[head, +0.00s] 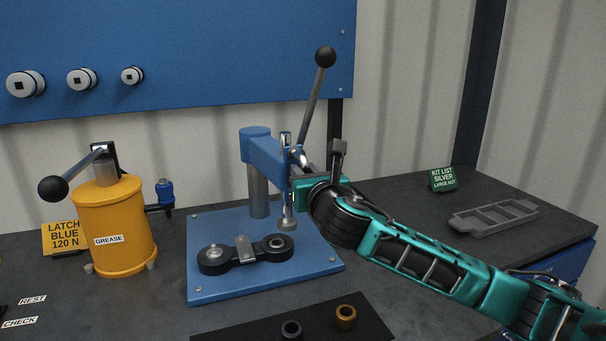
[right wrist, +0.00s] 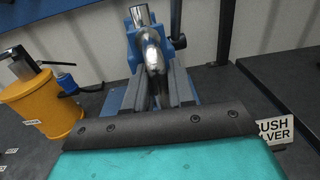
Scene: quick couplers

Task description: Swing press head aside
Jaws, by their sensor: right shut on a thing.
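The press stands on a blue base plate (head: 315,268), with a grey column (head: 258,190) and a blue press head (head: 266,151) reaching right and toward me. A lever with a black ball (head: 325,57) rises from the head. A chrome ram (head: 288,223) hangs from the head, near a black two-ring link (head: 278,245) on the plate. My right gripper (head: 299,168) is at the head's front end. In the right wrist view, its fingers are shut on a chrome part of the press head (right wrist: 153,55). The wrist partly hides the contact. My left gripper is out of view.
A yellow grease pot (head: 124,235) with a lever stands left of the press. A dark mat (head: 300,325) with two small rings lies in front. A grey tray (head: 495,217) and a green kit sign (head: 443,179) are at right, with bare bench around them.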

